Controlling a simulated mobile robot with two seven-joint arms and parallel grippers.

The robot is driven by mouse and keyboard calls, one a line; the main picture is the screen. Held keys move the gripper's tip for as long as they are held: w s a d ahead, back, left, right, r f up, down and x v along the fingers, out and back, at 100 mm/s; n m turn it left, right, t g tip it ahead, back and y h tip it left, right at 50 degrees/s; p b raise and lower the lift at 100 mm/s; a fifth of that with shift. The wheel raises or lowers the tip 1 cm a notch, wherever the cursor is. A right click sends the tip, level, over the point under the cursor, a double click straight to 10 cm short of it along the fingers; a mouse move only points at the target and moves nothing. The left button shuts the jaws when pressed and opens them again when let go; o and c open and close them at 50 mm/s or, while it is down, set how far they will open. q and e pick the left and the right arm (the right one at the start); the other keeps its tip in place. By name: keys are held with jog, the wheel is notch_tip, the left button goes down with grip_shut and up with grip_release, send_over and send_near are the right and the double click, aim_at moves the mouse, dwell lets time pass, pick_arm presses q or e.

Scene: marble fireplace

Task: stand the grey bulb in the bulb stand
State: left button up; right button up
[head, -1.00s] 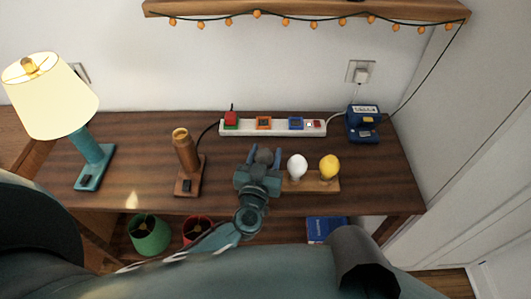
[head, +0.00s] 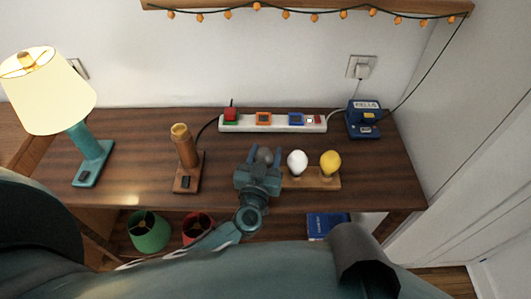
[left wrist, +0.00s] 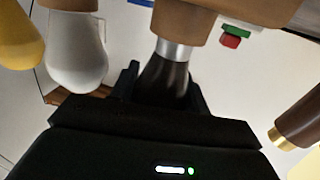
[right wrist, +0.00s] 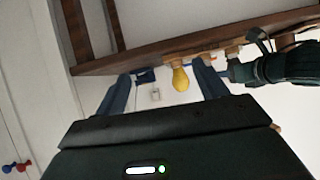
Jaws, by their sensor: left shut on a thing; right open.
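The grey bulb (head: 264,156) is dark, and my left gripper (head: 264,158) is shut on it at the left end of the wooden bulb stand (head: 313,185). In the left wrist view the grey bulb (left wrist: 166,78) sits between the fingers, and its silver base (left wrist: 176,48) meets a wooden holder of the stand (left wrist: 187,18). I cannot tell how deep the base goes in. A white bulb (head: 297,161) and a yellow bulb (head: 331,161) stand upright in the other places. My right gripper (right wrist: 162,75) is open and empty, with the yellow bulb (right wrist: 180,78) beyond its fingers.
A wooden lamp base (head: 185,150) stands left of my left gripper, and a lit teal lamp (head: 90,160) farther left. A white power strip (head: 279,124) and a blue device (head: 363,120) lie behind. Green (head: 149,232) and red (head: 197,228) shades sit below.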

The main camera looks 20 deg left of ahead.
pick_arm(q)
jog(key=o, duration=1.1)
jog(key=shift+c, duration=0.2)
